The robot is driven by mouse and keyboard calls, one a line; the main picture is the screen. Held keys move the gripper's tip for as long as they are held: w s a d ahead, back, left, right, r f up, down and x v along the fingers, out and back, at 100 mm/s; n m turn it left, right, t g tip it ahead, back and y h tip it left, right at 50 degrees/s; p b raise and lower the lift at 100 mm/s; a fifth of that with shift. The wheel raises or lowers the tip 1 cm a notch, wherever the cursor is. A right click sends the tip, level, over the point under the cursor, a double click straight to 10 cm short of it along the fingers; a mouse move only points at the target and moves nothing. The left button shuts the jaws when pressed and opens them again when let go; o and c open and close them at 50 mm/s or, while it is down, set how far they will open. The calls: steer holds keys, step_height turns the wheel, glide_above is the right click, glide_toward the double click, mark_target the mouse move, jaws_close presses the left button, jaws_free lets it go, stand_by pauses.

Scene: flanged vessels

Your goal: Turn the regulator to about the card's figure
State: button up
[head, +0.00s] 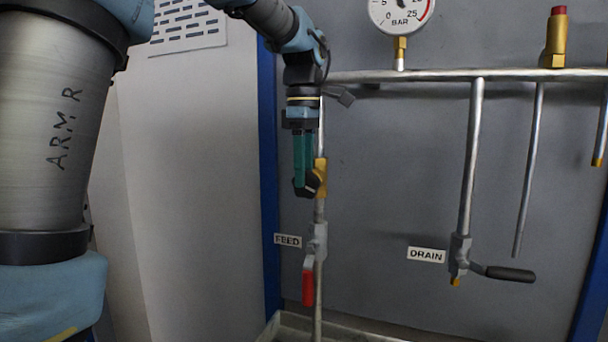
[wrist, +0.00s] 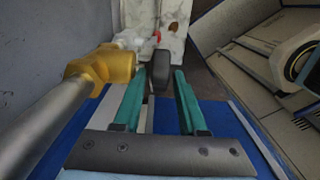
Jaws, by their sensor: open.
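The regulator has a brass body (head: 321,176) on the vertical feed pipe, with a black knob (head: 312,184) on its left side. In the wrist view the brass body (wrist: 104,66) is at left and the dark knob (wrist: 160,69) shows between the green fingertips. My gripper (head: 303,186) points down at the knob. In the wrist view my gripper (wrist: 159,76) is open, with a finger on either side of the knob; I cannot tell if they touch it. The pressure gauge (head: 400,14) is cut off at the top; its needle reading is unclear. I see no card.
Below the regulator is the feed valve with a red lever (head: 308,284), beside the FEED label (head: 288,241). A drain valve with a black lever (head: 508,273) and a brass fitting with a red cap (head: 557,38) are at right. A horizontal pipe (head: 440,75) crosses above.

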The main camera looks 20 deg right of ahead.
steer(key=shift+f, duration=0.4)
steer(key=shift+c, duration=0.2)
jaws_close()
